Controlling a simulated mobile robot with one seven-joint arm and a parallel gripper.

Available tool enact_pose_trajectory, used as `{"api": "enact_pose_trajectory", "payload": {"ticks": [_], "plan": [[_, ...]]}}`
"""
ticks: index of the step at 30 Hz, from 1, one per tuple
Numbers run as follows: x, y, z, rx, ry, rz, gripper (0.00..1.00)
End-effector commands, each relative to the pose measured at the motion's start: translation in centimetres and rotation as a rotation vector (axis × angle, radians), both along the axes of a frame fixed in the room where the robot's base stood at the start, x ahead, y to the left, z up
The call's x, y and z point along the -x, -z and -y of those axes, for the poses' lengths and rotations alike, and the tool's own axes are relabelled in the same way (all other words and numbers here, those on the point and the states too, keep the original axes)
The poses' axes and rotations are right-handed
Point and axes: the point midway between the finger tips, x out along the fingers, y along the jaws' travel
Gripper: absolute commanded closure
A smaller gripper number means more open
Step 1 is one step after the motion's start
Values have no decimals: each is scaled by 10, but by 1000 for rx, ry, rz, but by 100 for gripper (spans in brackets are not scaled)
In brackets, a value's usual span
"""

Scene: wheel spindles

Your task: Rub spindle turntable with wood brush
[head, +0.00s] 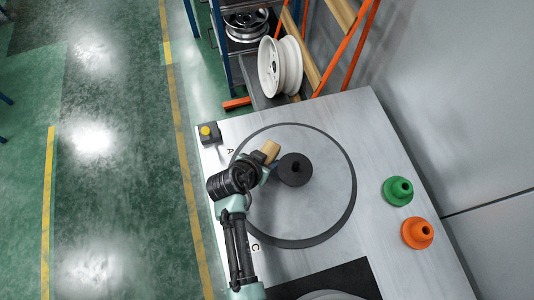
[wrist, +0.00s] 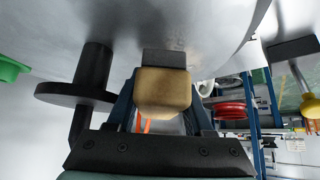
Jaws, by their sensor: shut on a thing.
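The spindle turntable (head: 312,212) is a large grey disc with a dark rim, set in the metal table top. A black spindle (head: 294,169) with a wide flange stands on it; the spindle also shows at the left in the wrist view (wrist: 92,70). My gripper (head: 264,161) is over the disc's upper left part, left of the spindle. It is shut on the wood brush (head: 270,148), whose tan wooden block (wrist: 163,93) sits between the fingers. The brush's dark bristles (wrist: 164,59) point at the disc surface. I cannot tell whether they touch it.
A green cone (head: 397,190) and an orange cone (head: 417,232) stand on the table's right side. A box with a yellow button (head: 208,132) is at the upper left corner. A white wheel (head: 280,67) stands beyond the table's top edge. Floor on the left is clear.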

Motion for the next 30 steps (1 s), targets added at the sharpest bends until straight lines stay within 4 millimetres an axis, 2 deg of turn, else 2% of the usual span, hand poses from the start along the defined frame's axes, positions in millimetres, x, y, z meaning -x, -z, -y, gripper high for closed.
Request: {"api": "enact_pose_trajectory", "payload": {"ticks": [9,17,30], "plan": [[-13,1,-23,1,-2,2,100],[-17,-1,-33,0,-2,2,100],[-31,-3,-61,0,-1,1,100]]}}
